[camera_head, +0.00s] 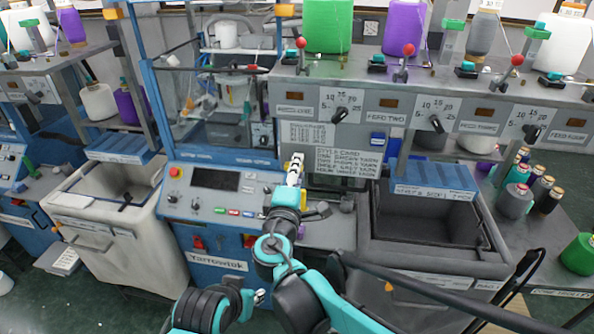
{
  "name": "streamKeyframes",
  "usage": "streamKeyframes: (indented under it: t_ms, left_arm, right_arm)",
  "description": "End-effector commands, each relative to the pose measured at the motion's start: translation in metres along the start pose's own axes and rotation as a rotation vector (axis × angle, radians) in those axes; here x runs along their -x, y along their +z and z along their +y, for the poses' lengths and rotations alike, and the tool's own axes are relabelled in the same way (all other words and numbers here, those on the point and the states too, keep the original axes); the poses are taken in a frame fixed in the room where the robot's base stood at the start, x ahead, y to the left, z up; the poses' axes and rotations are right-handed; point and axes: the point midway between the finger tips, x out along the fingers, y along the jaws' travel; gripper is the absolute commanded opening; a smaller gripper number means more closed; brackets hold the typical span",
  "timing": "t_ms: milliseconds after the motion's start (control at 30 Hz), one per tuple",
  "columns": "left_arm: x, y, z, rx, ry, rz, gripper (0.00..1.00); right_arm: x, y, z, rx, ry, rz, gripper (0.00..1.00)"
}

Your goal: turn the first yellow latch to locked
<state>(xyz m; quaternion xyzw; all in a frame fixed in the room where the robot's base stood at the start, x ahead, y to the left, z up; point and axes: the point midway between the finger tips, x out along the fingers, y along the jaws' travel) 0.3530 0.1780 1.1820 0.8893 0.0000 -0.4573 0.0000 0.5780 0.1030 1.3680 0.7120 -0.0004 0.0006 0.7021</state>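My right arm reaches up from the bottom centre, and its gripper (296,163) is in front of the blue machine's control panel, near the panel's right end. The fingers are small and seen from behind, so I cannot tell whether they are open. A small yellow part (304,200) shows just right of my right wrist.
The control panel (215,180) has a dark screen and coloured buttons. Red parts (198,242) are on the blue front below. A grey shelf (420,105) with dials and yarn cones is above right. An open grey bin (425,215) stands right, a pale bin (105,225) left.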

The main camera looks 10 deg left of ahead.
Motion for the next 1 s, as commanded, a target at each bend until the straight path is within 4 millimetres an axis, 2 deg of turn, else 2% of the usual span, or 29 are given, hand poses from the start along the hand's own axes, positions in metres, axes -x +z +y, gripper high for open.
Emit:
streamKeyframes:
  t_ms: [167, 400, 600, 767, 1000]
  left_arm:
    - [0.0, 0.0, 0.0, 0.0, 0.0, 0.0, 0.34]
    - [0.0, 0.0, 0.0, 0.0, 0.0, 0.0, 0.34]
    - [0.0, 0.0, 0.0, 0.0, 0.0, 0.0, 0.34]
    - [0.0, 0.0, 0.0, 0.0, 0.0, 0.0, 0.34]
    - [0.0, 0.0, 0.0, 0.0, 0.0, 0.0, 0.34]
  right_arm:
    - [0.019, -0.001, 0.0, 0.0, -0.001, 0.003, 0.35]
    - [0.072, -0.002, -0.001, 0.0, -0.001, 0.005, 0.35]
    - [0.105, -0.002, -0.001, 0.001, -0.001, 0.004, 0.35]
    - [0.116, -0.001, -0.001, 0.001, -0.001, 0.001, 0.35]
    - [0.117, -0.001, -0.001, 0.001, -0.001, 0.0, 0.35]
